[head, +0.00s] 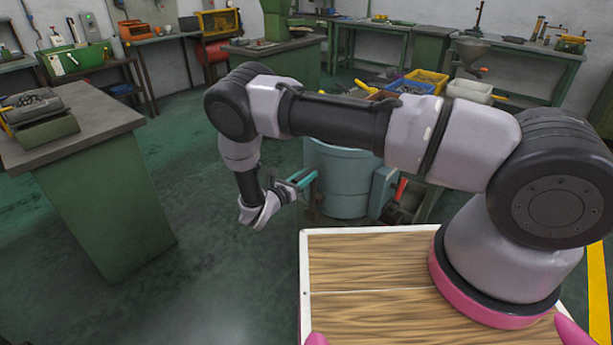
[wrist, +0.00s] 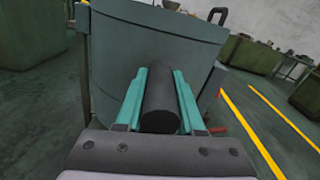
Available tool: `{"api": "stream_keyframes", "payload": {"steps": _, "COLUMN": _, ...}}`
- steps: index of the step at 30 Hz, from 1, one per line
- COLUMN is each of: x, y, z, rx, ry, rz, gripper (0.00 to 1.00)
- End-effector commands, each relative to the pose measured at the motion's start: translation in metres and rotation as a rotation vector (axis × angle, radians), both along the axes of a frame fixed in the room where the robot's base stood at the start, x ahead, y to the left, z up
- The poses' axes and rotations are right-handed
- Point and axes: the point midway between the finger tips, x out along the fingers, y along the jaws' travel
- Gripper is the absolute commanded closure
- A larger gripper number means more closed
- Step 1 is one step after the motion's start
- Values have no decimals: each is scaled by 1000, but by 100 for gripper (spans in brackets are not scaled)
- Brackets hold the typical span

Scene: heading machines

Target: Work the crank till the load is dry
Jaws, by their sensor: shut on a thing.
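A grey-blue round drum (head: 342,195) stands behind my arm, and my arm hides its upper part. It fills the upper middle of the wrist view (wrist: 145,45). My gripper (head: 303,180) is at the left side of the drum. In the wrist view its two teal fingers are shut on a dark cylindrical crank handle (wrist: 159,108), one finger on each side. The handle points toward the wrist camera. The rest of the crank is hidden, and the load inside the drum is not visible.
A red-handled lever (head: 401,190) is at the drum's right side. A green cabinet bench (head: 105,190) stands at the left. Blue and yellow bins (head: 427,78) stand behind the drum. The floor (head: 220,270) between bench and drum is clear.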

Motion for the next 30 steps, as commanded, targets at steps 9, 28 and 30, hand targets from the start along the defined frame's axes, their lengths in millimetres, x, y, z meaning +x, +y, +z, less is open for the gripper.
{"api": "stream_keyframes", "payload": {"steps": 9, "x": -1, "y": 0, "z": 0, "rx": 1, "ry": 1, "rz": 1, "gripper": 100}}
{"api": "stream_keyframes", "payload": {"steps": 28, "x": -26, "y": -28, "z": -7, "rx": 173, "ry": -150, "rz": 1, "gripper": 100}}
{"api": "stream_keyframes", "payload": {"steps": 30, "x": -32, "y": -35, "z": -10, "rx": 221, "ry": -191, "rz": 3, "gripper": 100}}
